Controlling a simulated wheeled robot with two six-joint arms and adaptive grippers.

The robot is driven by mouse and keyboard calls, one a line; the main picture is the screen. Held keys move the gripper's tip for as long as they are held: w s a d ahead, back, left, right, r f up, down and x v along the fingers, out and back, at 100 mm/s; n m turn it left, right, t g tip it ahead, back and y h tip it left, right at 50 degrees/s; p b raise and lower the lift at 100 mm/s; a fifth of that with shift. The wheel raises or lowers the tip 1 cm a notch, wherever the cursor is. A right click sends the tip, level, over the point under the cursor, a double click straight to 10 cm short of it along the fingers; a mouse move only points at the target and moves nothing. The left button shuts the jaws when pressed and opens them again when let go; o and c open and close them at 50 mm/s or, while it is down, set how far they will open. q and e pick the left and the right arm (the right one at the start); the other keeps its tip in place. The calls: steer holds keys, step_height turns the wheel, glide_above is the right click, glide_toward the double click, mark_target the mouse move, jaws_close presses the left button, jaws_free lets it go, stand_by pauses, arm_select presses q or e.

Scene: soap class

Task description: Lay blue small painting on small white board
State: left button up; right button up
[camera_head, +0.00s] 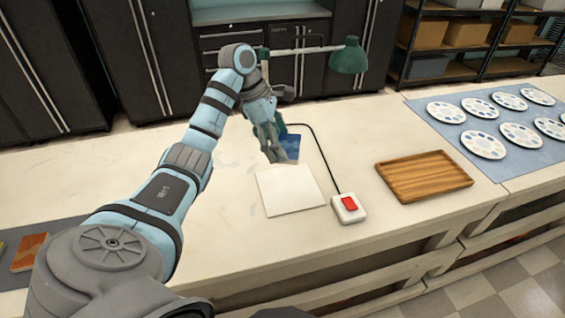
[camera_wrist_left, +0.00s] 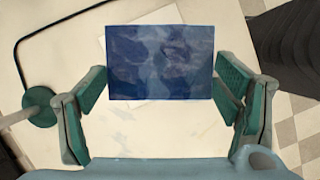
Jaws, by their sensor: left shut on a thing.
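The blue small painting (camera_head: 291,146) shows in the head view just behind the small white board, partly hidden by my left gripper (camera_head: 275,157). In the left wrist view the painting (camera_wrist_left: 160,62) is a dark blue rectangle between the fingers of my left gripper (camera_wrist_left: 160,85). My left gripper is shut on the painting, holding it by its sides. My right gripper is not in view.
A white box with a red button (camera_head: 348,207) sits right of the board, its black cable running back to a green lamp (camera_head: 349,57). A wooden tray (camera_head: 423,176) and a blue mat (camera_head: 436,117) with several palettes lie farther right. An orange painting (camera_head: 30,252) is at left.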

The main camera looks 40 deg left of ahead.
arm_select(q)
step_height(320, 180, down, 10)
steer(key=w+r+b, duration=0.1)
steer(key=w+b, duration=0.1)
steer(key=b, duration=0.4)
steer(key=p, duration=0.2)
glide_above(289, 187)
steer(key=a, duration=0.1)
steer(key=shift+g, duration=0.3)
steer(key=f, duration=0.5)
steer(key=shift+w+a+f, duration=0.15)
steer(key=shift+a+f, duration=0.05)
steer(key=shift+f, duration=0.1)
steer(key=shift+s+d+f, duration=0.15)
steer(key=shift+s+f, duration=0.55)
steer(key=shift+s, duration=0.1)
steer(key=shift+w+f+b, duration=0.2)
steer(key=shift+b, duration=0.1)
steer(key=o, duration=0.7)
steer(key=shift+w+f, duration=0.15)
steer(key=shift+f, duration=0.05)
steer(key=o, duration=0.4)
steer(key=shift+r, duration=0.15)
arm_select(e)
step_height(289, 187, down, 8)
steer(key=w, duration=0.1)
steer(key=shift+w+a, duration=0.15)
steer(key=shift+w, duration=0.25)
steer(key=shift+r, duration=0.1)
